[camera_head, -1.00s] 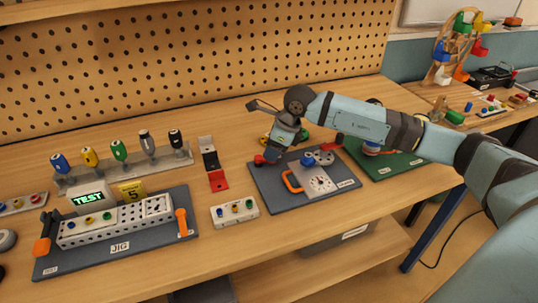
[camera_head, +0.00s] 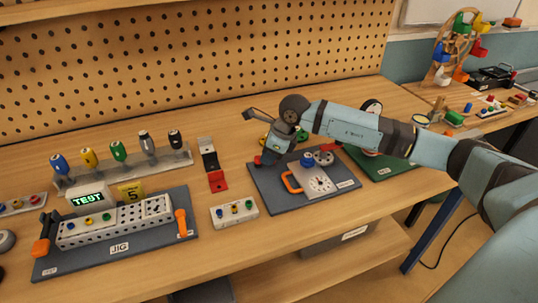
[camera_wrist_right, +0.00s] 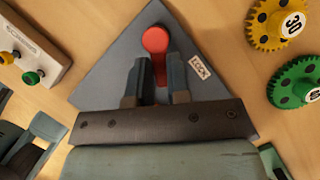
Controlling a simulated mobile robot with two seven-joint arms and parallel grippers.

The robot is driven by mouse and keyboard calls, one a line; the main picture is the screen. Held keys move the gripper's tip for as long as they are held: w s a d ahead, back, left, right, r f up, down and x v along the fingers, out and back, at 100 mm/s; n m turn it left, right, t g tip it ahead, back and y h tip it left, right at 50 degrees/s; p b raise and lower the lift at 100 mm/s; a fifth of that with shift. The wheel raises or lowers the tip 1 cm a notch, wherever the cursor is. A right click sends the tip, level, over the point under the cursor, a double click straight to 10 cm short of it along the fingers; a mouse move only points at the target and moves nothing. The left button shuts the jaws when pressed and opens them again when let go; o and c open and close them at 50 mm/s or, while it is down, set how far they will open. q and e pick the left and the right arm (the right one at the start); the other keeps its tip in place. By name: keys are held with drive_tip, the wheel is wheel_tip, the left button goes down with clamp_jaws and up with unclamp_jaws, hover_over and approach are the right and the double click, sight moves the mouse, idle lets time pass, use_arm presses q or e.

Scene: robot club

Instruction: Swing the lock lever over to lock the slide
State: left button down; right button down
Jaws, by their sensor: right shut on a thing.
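The lock lever is a red bar with a round knob (camera_wrist_right: 155,41) at the corner of a dark grey board, beside a LOCK label (camera_wrist_right: 199,68) in the right wrist view. My right gripper (camera_wrist_right: 157,72) is shut on the lever, with one finger on each side of it. In the head view, a bit of the red lever (camera_head: 258,160) shows at the tip of my right gripper (camera_head: 266,160), at the board's left. The slide (camera_head: 318,181) is a light plate with a dial and an orange handle (camera_head: 292,183) on the grey board (camera_head: 280,206). My left gripper is out of view.
A yellow gear (camera_wrist_right: 272,22) and a green gear (camera_wrist_right: 298,84) lie beside the board. A white block with coloured knobs (camera_head: 234,212) and a red and black bracket (camera_head: 213,165) stand to its left. The JIG board (camera_head: 150,241) is further left.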

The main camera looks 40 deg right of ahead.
drive_tip(key=shift+f+n, duration=0.1)
drive_tip(key=shift+n, duration=0.2)
drive_tip(key=n+b, duration=0.1)
drive_tip(key=n+g+b, duration=0.1)
drive_tip(key=shift+w+d+n+y, duration=0.3)
drive_tip(key=shift+w, duration=0.05)
drive_tip(key=shift+w+d+n+g+b, duration=0.1)
drive_tip(key=shift+w+n+g+b, duration=0.2)
drive_tip(key=shift+n, duration=0.5)
drive_tip(key=shift+w+n+g+b, duration=0.1)
drive_tip(key=shift+n+g+b, duration=0.3)
drive_tip(key=shift+n, duration=0.4)
drive_tip(key=shift+y, duration=0.3)
drive_tip(key=c, duration=1.1)
unclamp_jaws()
drive_tip(key=p+v, duration=0.1)
drive_tip(key=v, duration=1.3)
